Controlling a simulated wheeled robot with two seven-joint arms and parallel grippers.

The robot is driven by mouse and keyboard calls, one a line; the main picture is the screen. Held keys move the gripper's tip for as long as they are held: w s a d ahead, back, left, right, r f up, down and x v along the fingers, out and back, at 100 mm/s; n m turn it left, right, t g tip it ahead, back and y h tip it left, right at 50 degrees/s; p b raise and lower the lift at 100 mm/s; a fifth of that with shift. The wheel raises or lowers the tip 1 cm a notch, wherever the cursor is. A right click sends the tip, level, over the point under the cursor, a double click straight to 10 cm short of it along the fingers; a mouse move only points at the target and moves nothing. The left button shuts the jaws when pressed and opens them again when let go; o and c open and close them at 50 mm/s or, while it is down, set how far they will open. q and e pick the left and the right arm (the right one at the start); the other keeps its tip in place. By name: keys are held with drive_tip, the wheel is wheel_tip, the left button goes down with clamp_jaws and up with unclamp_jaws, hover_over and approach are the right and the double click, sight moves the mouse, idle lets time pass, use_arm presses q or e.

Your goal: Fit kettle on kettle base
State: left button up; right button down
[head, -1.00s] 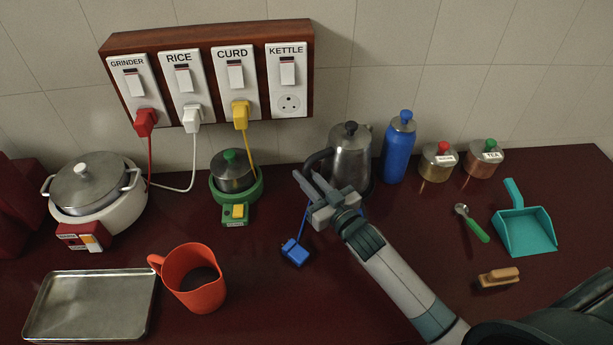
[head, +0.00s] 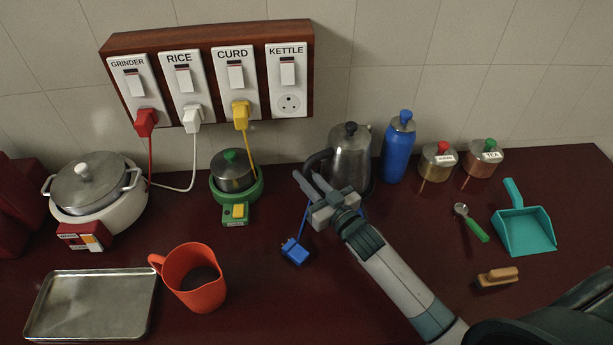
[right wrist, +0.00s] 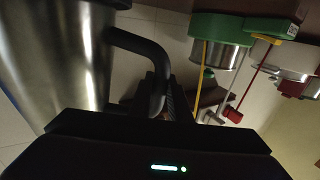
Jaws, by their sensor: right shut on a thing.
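The steel kettle (head: 350,158) stands upright at the back of the counter, with a black lid knob and a black handle (head: 316,158) on its left side. My right gripper (head: 308,181) is shut on the handle. In the right wrist view the handle (right wrist: 147,62) runs down between my fingers (right wrist: 166,95), beside the kettle's shiny body (right wrist: 65,60). My gripper hides most of that area, so I cannot tell whether the kettle is fully seated. My left gripper is not in view.
A blue plug (head: 295,251) on a blue cord lies left of my gripper. A blue bottle (head: 398,150) stands close right of the kettle. The green curd cooker (head: 236,183) is to the left. An orange jug (head: 196,280) stands in front. The kettle socket (head: 290,103) is empty.

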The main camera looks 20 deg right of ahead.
drive_tip(key=shift+f, duration=0.3)
idle(0.9)
drive_tip(key=c, duration=1.6)
unclamp_jaws()
drive_tip(key=shift+o, duration=0.2)
drive_tip(key=shift+f, duration=0.25)
drive_tip(key=b+v, duration=0.5)
drive_tip(key=v, duration=1.2)
drive_tip(key=shift+s+r, duration=0.15)
drive_tip(key=shift+s, duration=0.1)
drive_tip(key=shift+a+r, duration=0.1)
